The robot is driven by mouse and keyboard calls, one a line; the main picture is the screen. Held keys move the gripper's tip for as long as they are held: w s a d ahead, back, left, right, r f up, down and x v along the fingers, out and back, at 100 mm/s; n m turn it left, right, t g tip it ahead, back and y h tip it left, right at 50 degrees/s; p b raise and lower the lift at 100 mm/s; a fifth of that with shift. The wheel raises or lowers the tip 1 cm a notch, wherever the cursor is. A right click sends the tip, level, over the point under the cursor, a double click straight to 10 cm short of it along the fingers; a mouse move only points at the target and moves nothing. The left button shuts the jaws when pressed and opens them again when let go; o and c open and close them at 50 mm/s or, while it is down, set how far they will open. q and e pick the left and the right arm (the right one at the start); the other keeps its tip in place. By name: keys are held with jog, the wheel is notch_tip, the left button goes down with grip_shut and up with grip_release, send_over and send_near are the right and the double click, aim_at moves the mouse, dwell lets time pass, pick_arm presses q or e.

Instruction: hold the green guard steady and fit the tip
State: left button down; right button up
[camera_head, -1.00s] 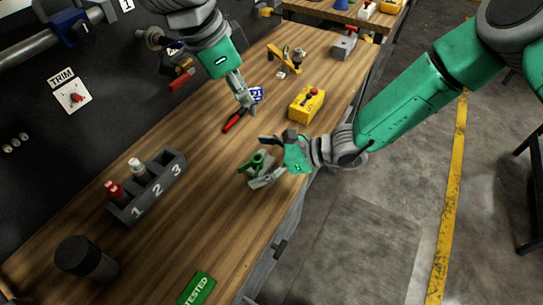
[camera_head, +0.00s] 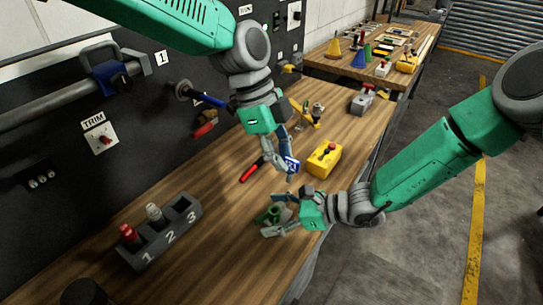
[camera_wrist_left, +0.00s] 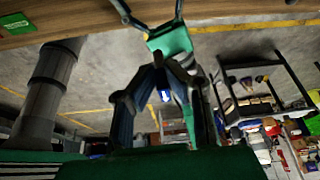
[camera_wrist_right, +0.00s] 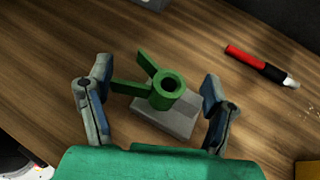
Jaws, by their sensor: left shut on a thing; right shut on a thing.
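The green guard (camera_head: 272,214) sits at the bench's front edge. In the right wrist view the guard (camera_wrist_right: 165,90) is an upright open ring with two fins, over a grey block (camera_wrist_right: 170,118). My right gripper (camera_head: 283,214) has its fingers on either side of them; it is shut on the guard. My left gripper (camera_head: 285,168) is above the bench, behind and apart from the guard. It is shut on a small blue-and-white thing (camera_head: 292,164), which also shows between its fingers in the left wrist view (camera_wrist_left: 165,95). Whether this is the tip is unclear.
A red and black pen-like tool (camera_head: 252,169) lies left of my left gripper. A yellow box with a red button (camera_head: 325,158) stands to the right. A numbered rack (camera_head: 160,235) with red and white bottles is at the left. Bare wood lies between rack and guard.

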pick_arm(q)
jog(key=d+f+m+g+y, duration=0.1)
jog(key=f+m+g, duration=0.1)
jog(key=m, duration=0.4)
jog(key=m+y, duration=0.6)
jog(key=m, duration=0.7)
send_over(279, 205)
jog(key=shift+g, duration=0.3)
jog(key=shift+f, duration=4.2)
jog(key=shift+f, duration=1.95)
jog(key=c, duration=1.2)
grip_release()
jog(key=v, duration=0.7)
